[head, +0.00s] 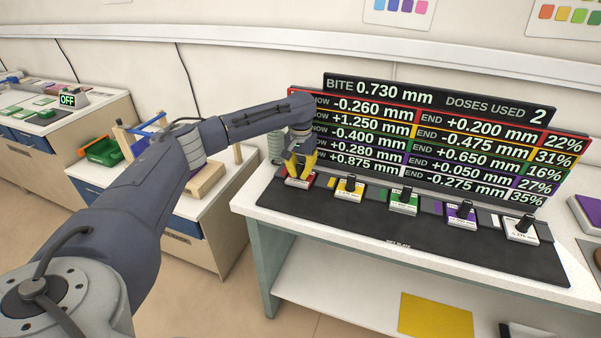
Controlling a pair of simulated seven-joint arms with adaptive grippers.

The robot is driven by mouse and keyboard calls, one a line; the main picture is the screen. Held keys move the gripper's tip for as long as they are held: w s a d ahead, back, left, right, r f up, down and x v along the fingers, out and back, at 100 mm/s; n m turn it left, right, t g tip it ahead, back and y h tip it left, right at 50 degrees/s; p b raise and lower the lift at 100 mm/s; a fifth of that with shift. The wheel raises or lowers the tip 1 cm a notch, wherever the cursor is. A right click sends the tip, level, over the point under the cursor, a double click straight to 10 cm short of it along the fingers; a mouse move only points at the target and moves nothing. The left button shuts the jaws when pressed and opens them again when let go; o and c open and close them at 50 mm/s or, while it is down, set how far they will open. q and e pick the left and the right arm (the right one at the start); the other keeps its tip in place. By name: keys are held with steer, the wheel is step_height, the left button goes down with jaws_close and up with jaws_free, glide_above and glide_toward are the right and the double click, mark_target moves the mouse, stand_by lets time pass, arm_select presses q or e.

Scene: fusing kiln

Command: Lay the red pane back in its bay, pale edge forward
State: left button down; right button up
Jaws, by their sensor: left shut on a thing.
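My left gripper (300,168), with yellow fingers, is at the left end of the dark mat (400,245), pointing down. It is shut on the red pane (299,182), a small block with red on top and a pale front side. The fingers hide the pane's upper part. I cannot tell whether the pane touches the mat or is slightly above it. My right gripper is not in view.
Yellow (348,190), green (403,203), purple (460,214) and white (521,231) blocks with black knobs stand in a row to the right. A readout board (430,140) rises behind them. A yellow sheet (436,316) lies on the lower shelf.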

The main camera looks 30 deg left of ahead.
mark_target(301, 164)
arm_select(q)
steer(key=shift+f, duration=0.1)
steer(key=c, duration=1.5)
jaws_free()
step_height(301, 164, up, 12)
steer(key=shift+w+r, duration=0.1)
steer(key=shift+r, duration=0.05)
